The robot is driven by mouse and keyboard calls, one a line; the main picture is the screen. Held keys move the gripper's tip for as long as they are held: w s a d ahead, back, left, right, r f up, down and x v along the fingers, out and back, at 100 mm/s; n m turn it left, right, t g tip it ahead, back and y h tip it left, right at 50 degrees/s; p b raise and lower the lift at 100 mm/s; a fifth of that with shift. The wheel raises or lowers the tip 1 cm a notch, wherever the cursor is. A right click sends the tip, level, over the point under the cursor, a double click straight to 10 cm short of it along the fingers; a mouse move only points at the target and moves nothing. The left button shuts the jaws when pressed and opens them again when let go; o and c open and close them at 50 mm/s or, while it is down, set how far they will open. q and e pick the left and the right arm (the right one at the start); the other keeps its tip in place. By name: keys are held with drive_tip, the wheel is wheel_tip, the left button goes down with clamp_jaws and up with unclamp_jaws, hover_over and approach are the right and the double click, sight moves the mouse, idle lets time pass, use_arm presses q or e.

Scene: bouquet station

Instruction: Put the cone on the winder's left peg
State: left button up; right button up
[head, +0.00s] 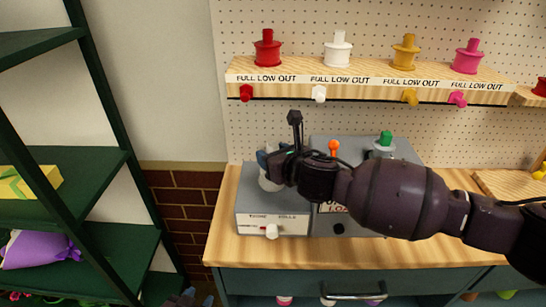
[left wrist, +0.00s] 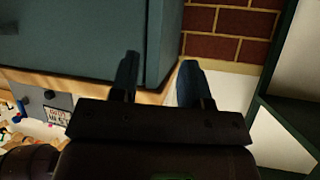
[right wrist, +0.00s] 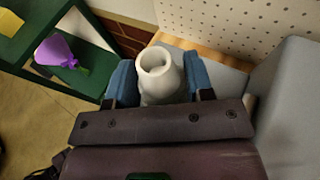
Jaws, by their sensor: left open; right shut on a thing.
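The white cone (right wrist: 160,80) is between the blue fingers of my right gripper (right wrist: 156,82), its round open end facing the right wrist camera. In the head view my right gripper (head: 270,165) is over the left grey box (head: 270,215), and a little of the cone (head: 268,183) shows below the fingers. Whether it touches the box or sits on a peg cannot be told; the hand hides any left peg. My left gripper (left wrist: 157,80) is open and empty, low in front of the teal cabinet; a fingertip shows at the head view's bottom edge (head: 181,298).
A shelf (head: 370,82) above holds several coloured spools. A green rack (head: 115,215) is at left. Wood counter is bare in front.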

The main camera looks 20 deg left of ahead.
drive_tip(key=shift+f, duration=0.35)
drive_tip(key=o, duration=1)
drive_tip(key=shift+r, duration=0.2)
drive_tip(key=v, duration=1.2)
